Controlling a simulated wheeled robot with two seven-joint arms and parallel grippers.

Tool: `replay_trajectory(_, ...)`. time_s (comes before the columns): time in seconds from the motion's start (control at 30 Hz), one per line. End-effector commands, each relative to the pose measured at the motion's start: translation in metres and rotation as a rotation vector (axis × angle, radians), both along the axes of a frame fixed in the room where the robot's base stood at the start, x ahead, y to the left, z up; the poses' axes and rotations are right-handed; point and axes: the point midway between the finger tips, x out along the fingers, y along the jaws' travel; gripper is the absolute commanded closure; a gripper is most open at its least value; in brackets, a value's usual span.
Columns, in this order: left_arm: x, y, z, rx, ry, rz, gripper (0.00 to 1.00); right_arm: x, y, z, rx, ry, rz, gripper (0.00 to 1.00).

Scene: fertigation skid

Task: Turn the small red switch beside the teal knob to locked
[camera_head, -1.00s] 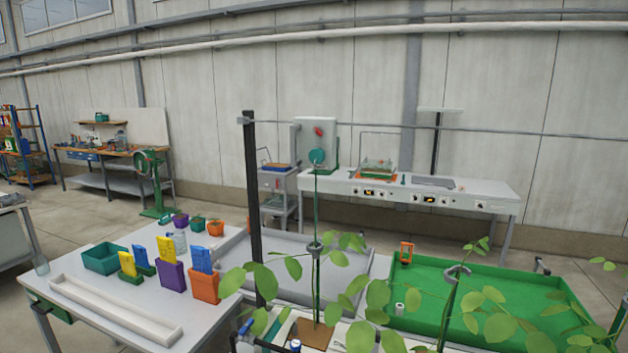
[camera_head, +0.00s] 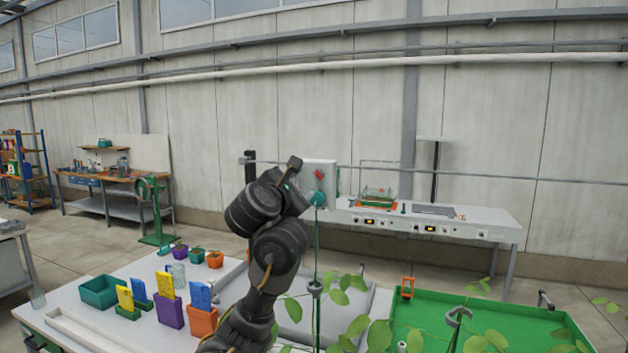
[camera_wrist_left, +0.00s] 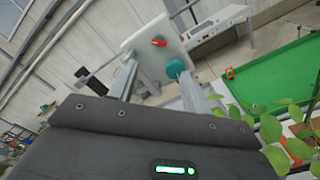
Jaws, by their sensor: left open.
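The small red switch (camera_head: 319,174) sits on the upper part of a pale upright panel (camera_head: 328,165), above the teal knob (camera_head: 318,199). In the left wrist view the red switch (camera_wrist_left: 158,43) and teal knob (camera_wrist_left: 175,68) show beyond the fingers. My left gripper (camera_head: 294,163) is raised just left of the panel in the head view and partly covers its left edge. In the left wrist view the left gripper (camera_wrist_left: 160,80) has its two fingers spread, with nothing between them. It looks apart from the switch. My right gripper is not in view.
Leafy plants (camera_head: 378,330) rise in front, beside a green tray (camera_head: 480,320). A white bench (camera_head: 470,222) stands right of the panel. Coloured pots and boxes (camera_head: 170,313) are on the table at left.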

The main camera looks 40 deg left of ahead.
Motion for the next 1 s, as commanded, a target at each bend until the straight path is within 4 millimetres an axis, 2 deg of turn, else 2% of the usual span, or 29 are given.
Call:
replay_trajectory(0.17,-0.001,0.001,0.004,-0.015,-0.014,-0.002,0.51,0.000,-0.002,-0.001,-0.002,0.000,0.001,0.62)
replay_trajectory(0.37,0.008,0.004,0.003,-0.018,-0.018,-0.001,0.51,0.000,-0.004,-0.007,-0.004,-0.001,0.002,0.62)
replay_trajectory(0.77,0.050,0.016,-0.001,-0.019,-0.013,-0.006,0.51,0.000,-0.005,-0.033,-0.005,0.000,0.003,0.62)
replay_trajectory(1.0,0.077,0.025,0.001,-0.015,-0.009,-0.005,0.51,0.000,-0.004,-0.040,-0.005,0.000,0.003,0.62)
